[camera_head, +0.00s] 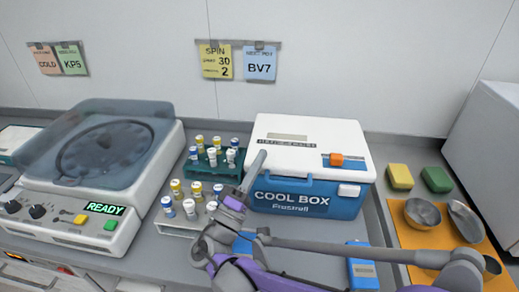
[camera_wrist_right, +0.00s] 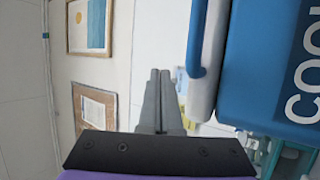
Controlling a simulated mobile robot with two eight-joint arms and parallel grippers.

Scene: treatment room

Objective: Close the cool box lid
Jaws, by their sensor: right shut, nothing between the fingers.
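The cool box (camera_head: 306,198) stands on the counter, with a blue body and "COOL BOX" on its front. Its white lid (camera_head: 312,135) lies over the top, and I see no clear gap between lid and body from the head. An orange piece (camera_head: 336,159) is on the lid, and a white latch (camera_head: 349,190) is at the front right. My right gripper (camera_head: 259,158) is shut and empty, its fingers at the box's front left corner. The right wrist view shows the shut fingers (camera_wrist_right: 159,75) beside the blue body (camera_wrist_right: 262,70). I cannot tell whether they touch. My left gripper is not in view.
A centrifuge (camera_head: 100,160) with a "READY" display stands left. Racks of capped vials (camera_head: 212,170) stand between it and the cool box. A blue device (camera_head: 362,270) lies in front.

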